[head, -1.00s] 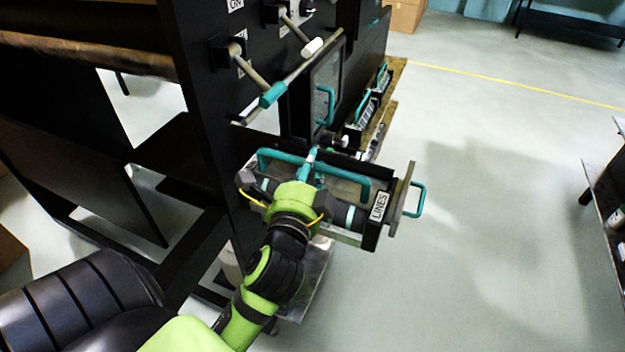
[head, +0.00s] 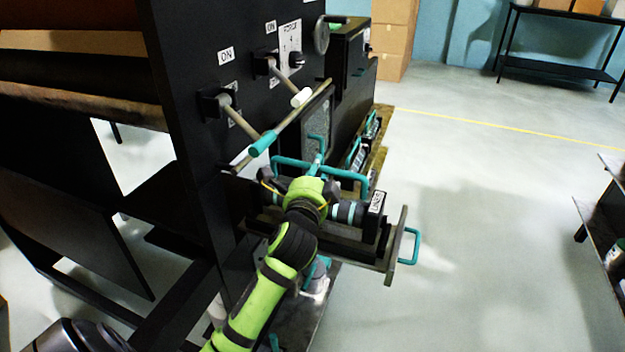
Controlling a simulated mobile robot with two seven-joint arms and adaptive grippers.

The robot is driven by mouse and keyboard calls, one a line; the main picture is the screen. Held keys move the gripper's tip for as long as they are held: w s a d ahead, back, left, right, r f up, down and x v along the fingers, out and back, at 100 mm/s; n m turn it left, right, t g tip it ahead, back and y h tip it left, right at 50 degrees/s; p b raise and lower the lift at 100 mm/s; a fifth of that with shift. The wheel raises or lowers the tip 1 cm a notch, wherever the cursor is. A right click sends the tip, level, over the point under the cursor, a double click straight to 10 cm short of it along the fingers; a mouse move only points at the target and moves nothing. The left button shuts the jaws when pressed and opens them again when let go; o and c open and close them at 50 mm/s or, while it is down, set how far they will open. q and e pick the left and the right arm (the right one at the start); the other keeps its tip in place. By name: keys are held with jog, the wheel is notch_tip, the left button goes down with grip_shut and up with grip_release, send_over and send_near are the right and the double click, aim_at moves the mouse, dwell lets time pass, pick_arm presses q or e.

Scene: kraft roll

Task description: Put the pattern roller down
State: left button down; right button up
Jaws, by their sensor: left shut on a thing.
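The pattern roller, marked LINES (head: 376,202), is a dark block with a long teal handle (head: 345,174) on top. It lies across the front of the black machine. My left gripper (head: 316,168) is shut on the teal handle from above, and my wrist and forearm hide much of the roller's middle. Below the roller is a slide-out carriage with a grey end plate (head: 396,246) and a teal pull handle (head: 412,246). The roller appears to be at or just above this carriage; I cannot tell whether it touches. My right gripper is out of view.
Other teal-handled rollers (head: 357,152) sit on a wooden-edged shelf (head: 383,150) behind. A lever with a teal grip (head: 263,143) and one with a white grip (head: 301,97) project from the machine (head: 190,60) close above. The floor (head: 490,230) to the right is clear.

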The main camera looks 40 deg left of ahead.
pick_arm(q)
jog(key=shift+w+a+r, duration=0.15)
jog(key=shift+w+r, duration=0.05)
jog(key=shift+w, duration=0.2)
notch_tip(320, 180, down, 3)
jog(key=shift+s+r, duration=0.1)
jog(key=shift+f, duration=0.35)
jog(key=c, duration=1.4)
grip_release()
jog(key=shift+f, duration=0.35)
jog(key=o, duration=0.3)
jog(key=shift+s+r, duration=0.1)
